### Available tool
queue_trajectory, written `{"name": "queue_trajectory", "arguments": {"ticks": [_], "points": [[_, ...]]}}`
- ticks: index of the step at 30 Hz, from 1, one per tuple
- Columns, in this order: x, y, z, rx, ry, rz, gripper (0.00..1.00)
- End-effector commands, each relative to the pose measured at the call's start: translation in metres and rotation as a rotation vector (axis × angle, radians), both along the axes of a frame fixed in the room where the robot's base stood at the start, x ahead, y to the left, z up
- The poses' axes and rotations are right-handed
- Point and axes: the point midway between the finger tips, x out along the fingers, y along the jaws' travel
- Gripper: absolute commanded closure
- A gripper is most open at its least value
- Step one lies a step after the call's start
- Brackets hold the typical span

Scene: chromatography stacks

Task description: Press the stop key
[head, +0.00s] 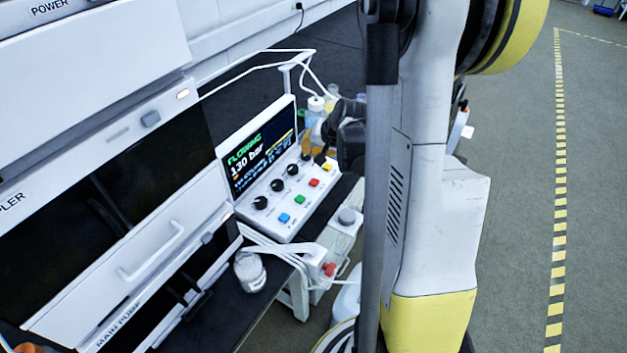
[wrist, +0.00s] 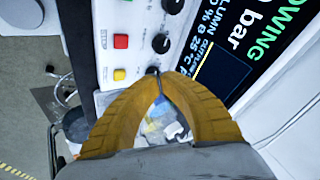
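The control panel (head: 287,228) carries a row of coloured keys: blue (head: 285,217), green (head: 299,199), red (head: 314,183) and yellow (head: 327,167). In the wrist view the red key (wrist: 121,41) and yellow key (wrist: 119,74) lie left of and beyond my fingertips. My gripper (wrist: 157,76) has its yellow fingers together at the tips, with nothing visible between the tips. The tips appear over the panel's end, near a black knob. In the head view my arm hides much of the gripper.
The panel's screen (head: 258,150) reads "FLOWING" and "130 bar". Black knobs (head: 277,185) line up between screen and keys. Bottles (head: 310,118) stand beyond the panel. A clear jar (head: 250,271) sits on the dark bench. A white tube arches above the screen.

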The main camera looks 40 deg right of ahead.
Motion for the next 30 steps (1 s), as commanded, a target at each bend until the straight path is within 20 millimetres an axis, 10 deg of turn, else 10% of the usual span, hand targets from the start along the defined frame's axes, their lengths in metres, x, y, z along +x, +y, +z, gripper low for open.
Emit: {"name": "queue_trajectory", "arguments": {"ticks": [30], "points": [[0.0,0.0,-0.088,-0.001,0.0,0.001,1.0]]}}
